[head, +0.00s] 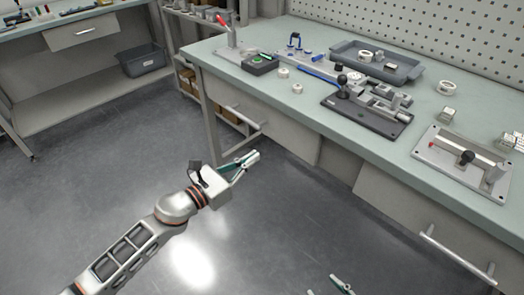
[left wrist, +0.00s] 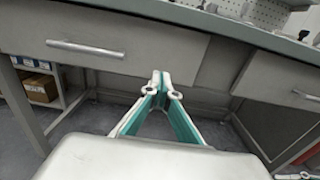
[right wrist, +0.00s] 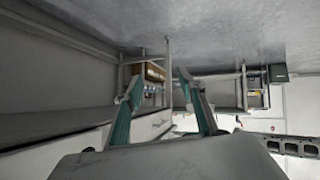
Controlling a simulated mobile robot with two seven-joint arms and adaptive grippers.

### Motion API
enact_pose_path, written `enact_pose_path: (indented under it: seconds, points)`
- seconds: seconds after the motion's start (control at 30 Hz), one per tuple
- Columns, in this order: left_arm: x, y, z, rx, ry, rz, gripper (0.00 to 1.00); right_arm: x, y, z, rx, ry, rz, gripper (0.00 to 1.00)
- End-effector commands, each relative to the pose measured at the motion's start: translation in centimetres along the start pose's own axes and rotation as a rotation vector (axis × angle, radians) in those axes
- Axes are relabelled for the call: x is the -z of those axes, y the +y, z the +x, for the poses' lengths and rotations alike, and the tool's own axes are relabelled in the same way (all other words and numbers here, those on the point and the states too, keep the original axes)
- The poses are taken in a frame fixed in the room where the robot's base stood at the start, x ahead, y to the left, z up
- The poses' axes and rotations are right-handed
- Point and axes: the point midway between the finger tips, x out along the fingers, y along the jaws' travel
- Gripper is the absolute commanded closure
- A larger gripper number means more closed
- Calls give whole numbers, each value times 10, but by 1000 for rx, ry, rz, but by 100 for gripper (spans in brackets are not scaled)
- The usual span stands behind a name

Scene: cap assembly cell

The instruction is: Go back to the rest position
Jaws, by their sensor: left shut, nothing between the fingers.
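My left gripper (head: 250,158) is over the floor in front of the workbench (head: 225,65), clear of it. It also shows in the left wrist view (left wrist: 160,78), with its green-lined fingertips together and nothing between them, facing the bench's drawer fronts. My right gripper (head: 328,287) only just shows at the bottom edge of the head view. In the right wrist view (right wrist: 160,78) its two fingers stand apart with nothing between them. The rest of the right arm is hidden in the head view.
The floor (head: 120,190) around my left arm is clear.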

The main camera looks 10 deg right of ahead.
Motion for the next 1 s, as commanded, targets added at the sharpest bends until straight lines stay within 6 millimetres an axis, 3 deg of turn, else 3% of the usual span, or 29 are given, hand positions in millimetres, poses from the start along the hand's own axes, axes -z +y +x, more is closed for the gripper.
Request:
enact_pose_path:
  seconds: [0.27, 0.43, 0.67, 0.87, 1.0]
  points:
    - [0, -1, -8, -1, -1, -7, 100, -5, -2, -2, 2, -11, 3, 60]
    - [-7, -6, -20, -42, -28, -189, 100, 10, 2, -6, -5, 9, 1, 60]
    - [-12, -14, -72, -191, -130, -828, 100, 38, 11, -12, -17, 47, 6, 60]
    - [11, -20, -136, -350, -245, -1415, 100, 43, 11, -17, -17, 41, 18, 60]
    - [35, -30, -189, -474, -351, -1810, 100, 48, 10, -24, -15, 40, 33, 60]
